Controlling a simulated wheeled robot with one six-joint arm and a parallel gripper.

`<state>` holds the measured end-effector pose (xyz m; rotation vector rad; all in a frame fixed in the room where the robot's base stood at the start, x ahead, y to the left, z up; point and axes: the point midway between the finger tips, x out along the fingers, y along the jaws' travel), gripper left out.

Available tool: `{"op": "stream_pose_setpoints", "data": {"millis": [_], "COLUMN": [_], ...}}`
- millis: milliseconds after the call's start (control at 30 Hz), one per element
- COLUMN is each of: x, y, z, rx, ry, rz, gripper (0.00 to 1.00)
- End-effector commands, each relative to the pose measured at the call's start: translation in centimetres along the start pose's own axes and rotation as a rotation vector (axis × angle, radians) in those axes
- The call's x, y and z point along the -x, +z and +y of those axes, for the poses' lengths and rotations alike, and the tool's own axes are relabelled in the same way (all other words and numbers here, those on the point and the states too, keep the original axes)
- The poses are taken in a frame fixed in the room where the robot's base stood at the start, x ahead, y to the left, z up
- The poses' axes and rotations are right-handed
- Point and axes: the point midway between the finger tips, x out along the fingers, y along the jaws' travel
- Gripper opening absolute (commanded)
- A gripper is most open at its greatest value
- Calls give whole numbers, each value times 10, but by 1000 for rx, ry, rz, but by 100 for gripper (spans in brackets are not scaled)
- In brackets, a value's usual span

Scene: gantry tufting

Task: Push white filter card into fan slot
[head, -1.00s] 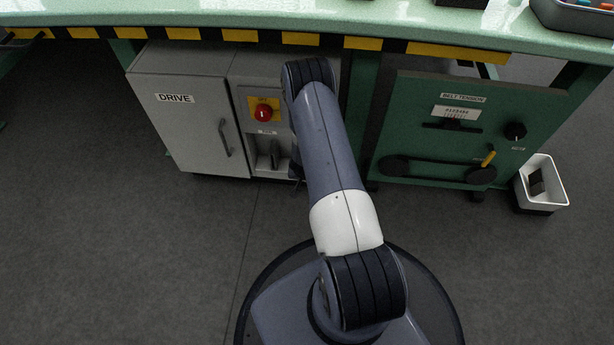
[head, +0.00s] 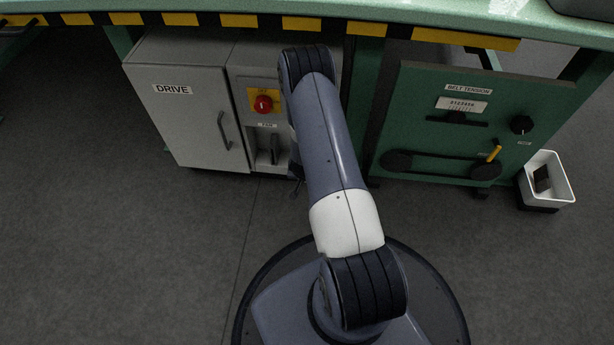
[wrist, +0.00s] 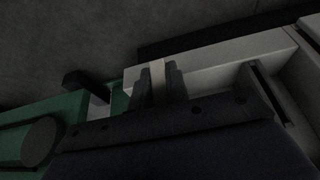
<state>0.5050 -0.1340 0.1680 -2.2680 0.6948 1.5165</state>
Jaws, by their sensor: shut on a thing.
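In the wrist view my gripper (wrist: 159,90) is shut on a thin pale strip, the white filter card (wrist: 157,73), which stands edge-on between the two dark fingers. It is in front of a pale grey cabinet surface, and I cannot tell whether it touches it. A dark narrow opening (wrist: 264,86) shows to the right of the fingers. In the head view the fan panel (head: 267,125) with its dark upright recess (head: 274,152) is just left of my arm. My arm hides the gripper and card there, so the card's position relative to the slot is unclear.
The grey DRIVE cabinet (head: 185,115) stands left, with a red knob (head: 263,104) above the fan label. A white bin (head: 550,181) stands on the floor. The front floor is open.

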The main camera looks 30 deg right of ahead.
Motion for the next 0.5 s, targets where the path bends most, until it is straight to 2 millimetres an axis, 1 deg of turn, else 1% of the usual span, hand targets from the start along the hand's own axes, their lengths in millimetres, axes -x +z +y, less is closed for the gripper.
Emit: {"op": "stream_pose_setpoints", "data": {"millis": [500], "x": [5], "y": [15], "z": [0], "rx": [0], "ry": [0], "rz": [1], "gripper": [0]}}
